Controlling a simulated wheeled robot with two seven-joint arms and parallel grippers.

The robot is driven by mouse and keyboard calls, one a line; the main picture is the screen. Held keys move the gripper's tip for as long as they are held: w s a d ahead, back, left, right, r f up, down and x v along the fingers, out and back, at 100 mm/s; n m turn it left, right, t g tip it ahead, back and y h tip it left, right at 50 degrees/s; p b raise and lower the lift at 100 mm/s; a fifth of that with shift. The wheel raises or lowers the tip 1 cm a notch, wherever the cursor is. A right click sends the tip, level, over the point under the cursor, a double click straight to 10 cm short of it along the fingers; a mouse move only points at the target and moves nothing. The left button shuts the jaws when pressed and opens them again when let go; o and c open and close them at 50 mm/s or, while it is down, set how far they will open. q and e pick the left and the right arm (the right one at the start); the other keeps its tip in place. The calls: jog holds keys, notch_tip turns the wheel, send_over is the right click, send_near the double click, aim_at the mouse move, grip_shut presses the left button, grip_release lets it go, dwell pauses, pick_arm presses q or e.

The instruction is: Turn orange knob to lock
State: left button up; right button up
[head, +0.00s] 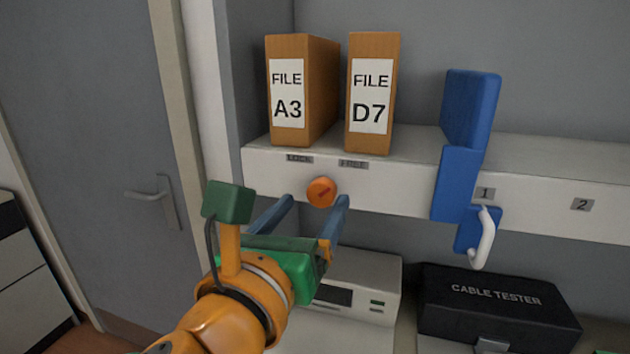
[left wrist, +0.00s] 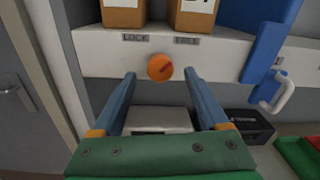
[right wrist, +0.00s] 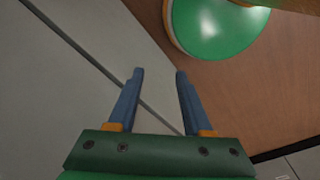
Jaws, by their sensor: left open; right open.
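The round orange knob (head: 321,191) is on the front face of the white shelf (head: 400,190), with a dark red slanted mark on it. Above it are two small grey labels: LOCK (head: 299,158) on the left and another (head: 353,164) on the right, whose text is hard to read. In the left wrist view the knob (left wrist: 160,67) shows between and just beyond the fingertips, its mark pointing up and right. My left gripper (head: 308,203) is open, with its blue fingers either side of the knob and apart from it. My right gripper (right wrist: 158,72) is open and empty, away from the shelf.
Two brown file boxes, A3 (head: 303,90) and D7 (head: 373,92), stand on the shelf. A blue bracket with a white handle (head: 484,240) hangs at its right. Below are a white device (head: 360,280) and a black cable tester case (head: 497,305). A grey door (head: 100,130) is at left.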

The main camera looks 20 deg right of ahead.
aim_at(319, 195)
pick_arm(q)
jog(key=p+x, duration=0.1)
jog(key=x, duration=0.2)
jog(key=shift+r, duration=0.15)
jog(key=shift+w+d+f, duration=0.25)
jog(key=shift+w, duration=0.1)
jog(key=shift+s+a+r, duration=0.1)
jog(key=shift+s+a, duration=0.05)
jog(key=shift+s, duration=0.05)
jog(key=c, duration=0.5)
grip_shut()
